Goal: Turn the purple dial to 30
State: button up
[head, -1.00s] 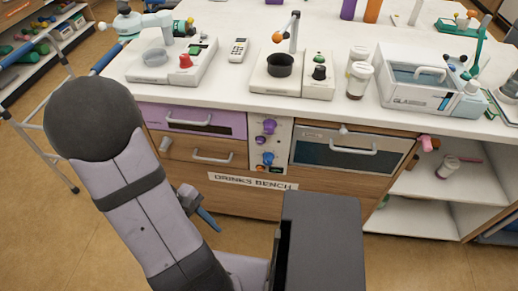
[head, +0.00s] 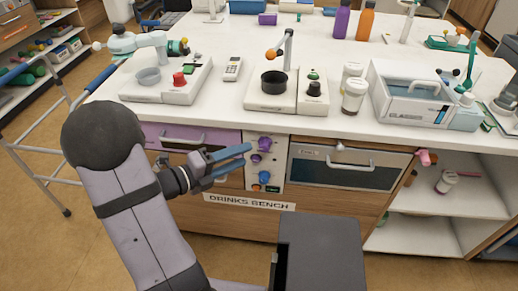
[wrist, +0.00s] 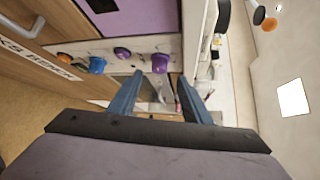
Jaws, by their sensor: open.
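Two purple knobs are on the pale control panel (head: 278,153) in the bench front. The upper, larger purple dial (head: 265,143) sits near the panel's top, and a smaller purple knob (head: 256,158) is below it. In the wrist view the larger purple dial (wrist: 160,63) appears beyond and between my fingertips, with the smaller purple knob (wrist: 121,53) to its left. My gripper (head: 247,157) is open and empty, its blue fingers pointing at the panel; the wrist view also shows the gripper (wrist: 160,78). I cannot tell whether it touches a knob. Dial markings are too small to read.
A blue knob (head: 264,176) and an orange knob (head: 255,187) are lower on the panel. A purple drawer (head: 190,137) is left of it, and an oven-like door (head: 345,170) with a handle is right. Equipment stands on the white countertop (head: 225,110) above.

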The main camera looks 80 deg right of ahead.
aim_at(261, 149)
jog(key=shift+s, duration=0.1)
jog(key=shift+b+x, duration=0.45)
jog(key=shift+x, duration=3.15)
jog(key=shift+f, duration=0.1)
jog(key=c, duration=1)
